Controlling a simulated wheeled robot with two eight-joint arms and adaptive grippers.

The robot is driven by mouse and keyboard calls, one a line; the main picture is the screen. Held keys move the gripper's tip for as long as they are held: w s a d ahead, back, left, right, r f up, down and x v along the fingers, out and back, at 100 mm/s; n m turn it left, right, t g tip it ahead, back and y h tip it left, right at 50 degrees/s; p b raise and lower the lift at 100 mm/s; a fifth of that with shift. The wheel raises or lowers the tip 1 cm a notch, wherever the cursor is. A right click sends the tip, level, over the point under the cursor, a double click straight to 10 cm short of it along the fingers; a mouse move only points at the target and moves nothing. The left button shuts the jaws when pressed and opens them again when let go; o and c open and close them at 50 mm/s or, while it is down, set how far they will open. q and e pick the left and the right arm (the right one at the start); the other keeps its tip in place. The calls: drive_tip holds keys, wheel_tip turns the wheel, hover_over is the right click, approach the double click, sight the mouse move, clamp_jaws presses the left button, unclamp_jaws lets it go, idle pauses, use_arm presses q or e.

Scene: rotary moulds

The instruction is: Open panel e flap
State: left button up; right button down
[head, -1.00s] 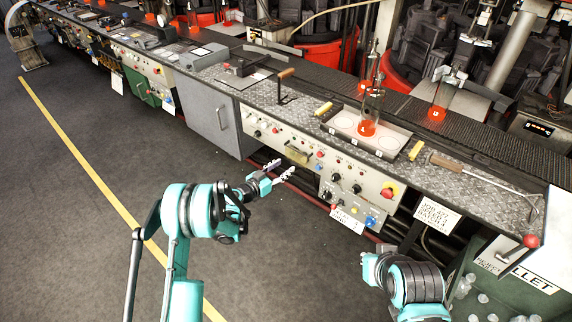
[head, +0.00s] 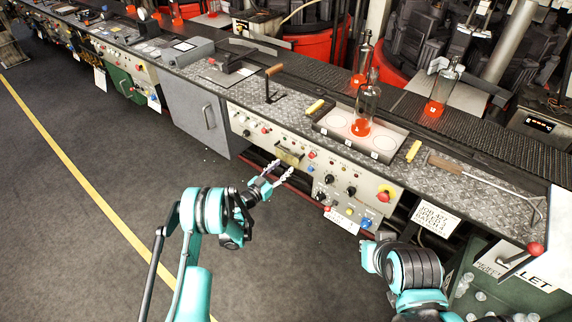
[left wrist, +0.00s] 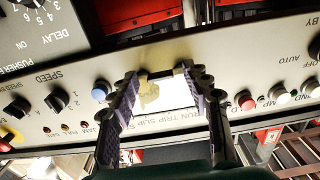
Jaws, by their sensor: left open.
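The control panel (head: 315,165) has a small brass-coloured flap (head: 289,153) on its front, left of the black knobs. My left gripper (head: 281,169) is open just below and in front of the flap. In the left wrist view, the open left gripper's fingers (left wrist: 160,82) stand on either side of a bright plate (left wrist: 172,97) with a brass-coloured edge, which appears to be the flap. I cannot tell whether the fingers touch it. My right gripper (head: 371,252) is low at the right, partly hidden by its arm, and its fingers are unclear.
A blue button (left wrist: 101,90) and a red button (left wrist: 245,100) flank the fingers closely. A black-handled grey cabinet door (head: 200,115) lies left of the panel. A tray with a bottle (head: 367,105) stands above. The floor (head: 80,190) is open.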

use_arm(q)
drive_tip(key=shift+r, duration=0.1)
drive_tip(key=shift+s, duration=0.1)
drive_tip(key=shift+c, duration=1)
clamp_jaws()
drive_tip(key=shift+r, duration=0.1)
drive_tip(key=shift+s+a+r+g+y+p, duration=0.3)
drive_tip(key=shift+s+r+g+y+p, duration=0.15)
drive_tip(key=shift+g+p, duration=0.25)
drive_tip(key=shift+s+a+r+g+y+p, duration=0.25)
drive_tip(key=shift+r+g+y+p, duration=0.1)
drive_tip(key=shift+g+y+p, duration=0.35)
drive_tip(key=shift+s+a+r+g+y+p, duration=0.25)
drive_tip(key=shift+r+g+y+p, duration=0.2)
drive_tip(key=shift+g+p, duration=0.25)
drive_tip(key=shift+s+a+r+g+y+p, duration=0.15)
drive_tip(key=shift+s+r+g+y+p, duration=0.2)
drive_tip(key=shift+g+p, duration=0.35)
drive_tip(key=shift+w, duration=0.1)
